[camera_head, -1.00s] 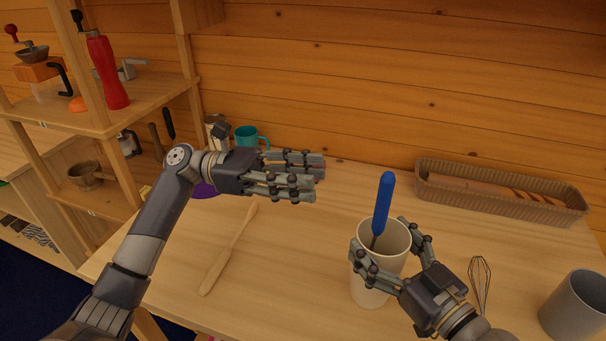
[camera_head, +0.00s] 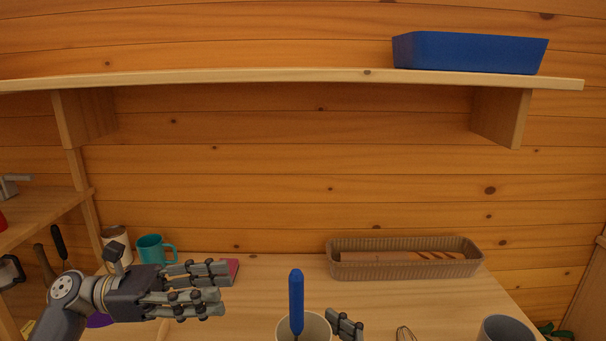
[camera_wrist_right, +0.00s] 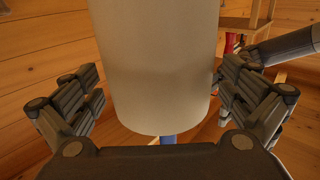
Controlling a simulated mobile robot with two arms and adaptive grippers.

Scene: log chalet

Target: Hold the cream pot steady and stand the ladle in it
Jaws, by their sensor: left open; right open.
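The cream pot (camera_head: 315,327) stands on the table at the bottom of the head view, its lower part cut off by the frame. The blue-handled ladle (camera_head: 296,300) is in it, handle up and nearly upright; its lower end is hidden inside. My right gripper (camera_wrist_right: 160,85) is open, with its fingers on either side of the pot in the right wrist view; I cannot tell whether they touch it. The pot (camera_wrist_right: 160,60) fills the middle there, with a bit of blue past its lower edge. My left gripper (camera_head: 222,288) is open and empty, left of the pot.
A wicker basket (camera_head: 405,272) with bread stands at the back right. A teal mug (camera_head: 150,250) and a can are at the back left. A whisk (camera_head: 404,334) and a grey cup (camera_head: 506,329) lie right of the pot. A wall shelf (camera_head: 250,76) holds a blue bin (camera_head: 468,53).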

